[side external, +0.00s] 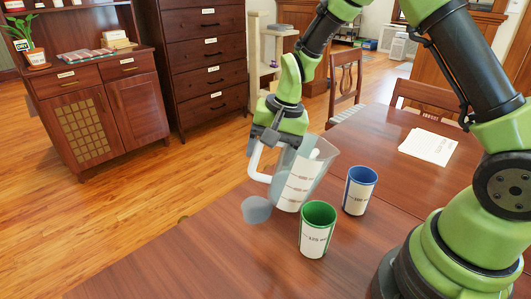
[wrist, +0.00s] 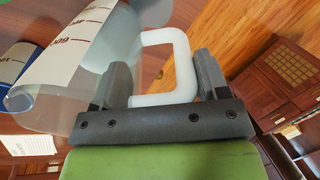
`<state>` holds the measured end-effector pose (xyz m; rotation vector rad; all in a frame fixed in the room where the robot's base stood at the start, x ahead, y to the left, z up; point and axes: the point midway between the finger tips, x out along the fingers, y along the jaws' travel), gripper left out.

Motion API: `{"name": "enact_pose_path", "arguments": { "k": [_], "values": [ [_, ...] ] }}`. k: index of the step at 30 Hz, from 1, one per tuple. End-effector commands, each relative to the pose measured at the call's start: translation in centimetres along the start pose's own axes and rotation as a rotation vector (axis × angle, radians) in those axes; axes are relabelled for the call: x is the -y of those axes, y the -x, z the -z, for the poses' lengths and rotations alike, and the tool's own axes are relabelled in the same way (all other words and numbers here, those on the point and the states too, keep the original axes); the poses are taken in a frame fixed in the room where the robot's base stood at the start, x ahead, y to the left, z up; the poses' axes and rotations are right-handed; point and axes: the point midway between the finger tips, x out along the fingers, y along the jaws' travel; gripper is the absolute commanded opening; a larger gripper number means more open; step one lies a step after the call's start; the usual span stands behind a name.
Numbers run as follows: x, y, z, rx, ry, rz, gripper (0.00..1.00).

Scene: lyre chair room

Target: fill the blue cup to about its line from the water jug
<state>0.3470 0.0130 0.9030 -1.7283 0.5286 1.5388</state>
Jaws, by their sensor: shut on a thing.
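The clear water jug (side external: 305,178) has a white label with level marks and a white handle (side external: 256,165). My gripper (side external: 265,137) is shut on the handle, which shows between the fingers in the wrist view (wrist: 183,68). The jug leans with its mouth to the right, toward the blue cup; I cannot tell whether its base touches the table. Its water level is unclear. The blue cup (side external: 361,190) stands upright right of the jug, with a white label. It shows partly at the left edge of the wrist view (wrist: 14,66). Its inside is hard to see.
A green cup (side external: 318,230) with a white label stands in front of the jug. A small grey-blue object (side external: 256,210) is at its left. Papers (side external: 428,146) lie on the table (side external: 200,260) at the back right. Chairs (side external: 420,97) stand behind.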

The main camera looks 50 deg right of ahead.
Motion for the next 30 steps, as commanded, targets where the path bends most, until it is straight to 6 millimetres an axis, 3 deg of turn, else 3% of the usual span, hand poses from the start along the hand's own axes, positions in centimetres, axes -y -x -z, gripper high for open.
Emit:
{"name": "enact_pose_path", "arguments": {
  "k": [30],
  "values": [
    [-3.4,3.8,0.1,-0.007,-0.005,0.335,0.24]
  ]
}}
